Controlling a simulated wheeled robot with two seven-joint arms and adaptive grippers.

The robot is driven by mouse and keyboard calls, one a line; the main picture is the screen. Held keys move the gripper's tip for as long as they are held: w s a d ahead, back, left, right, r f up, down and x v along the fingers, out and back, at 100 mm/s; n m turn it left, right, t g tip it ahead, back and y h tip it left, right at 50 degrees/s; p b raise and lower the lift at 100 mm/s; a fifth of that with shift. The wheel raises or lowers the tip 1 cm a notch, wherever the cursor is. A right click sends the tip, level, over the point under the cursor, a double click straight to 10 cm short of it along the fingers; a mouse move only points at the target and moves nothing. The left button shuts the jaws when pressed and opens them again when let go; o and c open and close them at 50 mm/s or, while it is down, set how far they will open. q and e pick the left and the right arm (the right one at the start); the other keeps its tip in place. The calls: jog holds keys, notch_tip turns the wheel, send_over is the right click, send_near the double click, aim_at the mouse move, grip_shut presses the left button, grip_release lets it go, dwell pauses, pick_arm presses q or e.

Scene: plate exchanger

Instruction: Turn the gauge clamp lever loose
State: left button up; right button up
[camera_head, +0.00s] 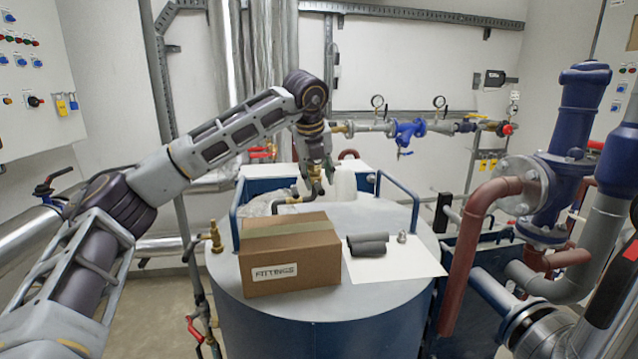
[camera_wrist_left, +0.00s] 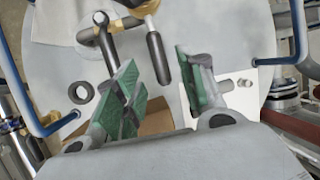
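In the left wrist view a short dark lever (camera_wrist_left: 154,42) hangs down from a brass fitting (camera_wrist_left: 142,8) at the top edge. This looks like the clamp lever. My left gripper (camera_wrist_left: 158,70) is open, with green pads on both sides of the lever's lower end. No contact is visible. In the head view the left gripper (camera_head: 318,178) points down over the tank top, at a bent dark pipe with brass ends (camera_head: 294,201). The lever cannot be made out clearly there. My right gripper is not in view.
A cardboard box marked FITTINGS (camera_head: 289,262) stands on the round tank top (camera_head: 380,304), in front of the gripper. Dark cylinders (camera_head: 368,244) lie on a white sheet (camera_head: 425,262). Blue rails (camera_head: 399,190) rise beside the work spot. Gauges (camera_head: 377,102) sit on the back pipe.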

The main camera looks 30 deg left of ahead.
aim_at(319, 186)
pick_arm(q)
jog(key=shift+x, duration=1.7)
grip_shut()
